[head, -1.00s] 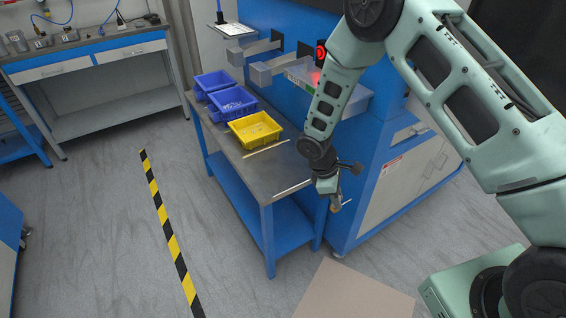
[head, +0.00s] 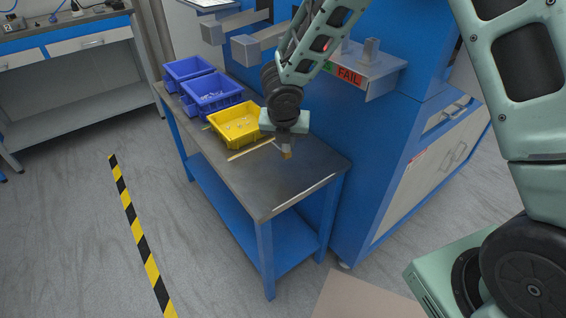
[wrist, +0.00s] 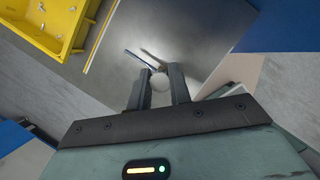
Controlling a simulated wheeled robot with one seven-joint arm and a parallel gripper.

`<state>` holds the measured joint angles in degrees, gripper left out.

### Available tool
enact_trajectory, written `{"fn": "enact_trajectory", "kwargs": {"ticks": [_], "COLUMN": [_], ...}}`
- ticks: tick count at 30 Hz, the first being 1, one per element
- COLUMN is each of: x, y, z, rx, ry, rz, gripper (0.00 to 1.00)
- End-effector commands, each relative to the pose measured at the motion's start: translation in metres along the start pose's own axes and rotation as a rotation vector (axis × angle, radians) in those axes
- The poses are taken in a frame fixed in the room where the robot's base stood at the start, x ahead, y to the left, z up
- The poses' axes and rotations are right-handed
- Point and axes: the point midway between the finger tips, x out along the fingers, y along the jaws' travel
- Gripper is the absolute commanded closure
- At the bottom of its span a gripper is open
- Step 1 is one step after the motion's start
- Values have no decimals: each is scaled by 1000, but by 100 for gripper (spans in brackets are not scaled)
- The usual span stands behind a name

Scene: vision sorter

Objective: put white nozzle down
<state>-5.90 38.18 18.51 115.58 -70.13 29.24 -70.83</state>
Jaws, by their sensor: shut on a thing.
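My gripper (head: 286,153) hangs over the middle of the grey worktable (head: 285,182), in front of the yellow bin. In the wrist view my gripper (wrist: 157,72) is shut on the white nozzle (wrist: 142,61).
The yellow bin (head: 222,139) with small parts stands left of my gripper. Two blue bins (head: 213,105) stand behind it. A blue machine with a FAIL-labelled chute (head: 380,88) borders the table's right. The table's near part is clear.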

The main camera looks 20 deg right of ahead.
Motion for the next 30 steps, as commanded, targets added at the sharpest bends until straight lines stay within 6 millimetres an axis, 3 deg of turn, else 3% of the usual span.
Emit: {"fn": "enact_trajectory", "kwargs": {"ticks": [1, 13, 27, 28, 30], "x": [11, 54, 62, 61, 60], "y": [0, 0, 0, 0, 0], "z": [-5, -23, -26, -25, -25], "rx": [-1, 2, 2, 3, 3], "ry": [2, 1, 0, 0, 0], "rz": [0, -1, 0, 0, 0], "gripper": [100, 100, 100, 72, 58]}}
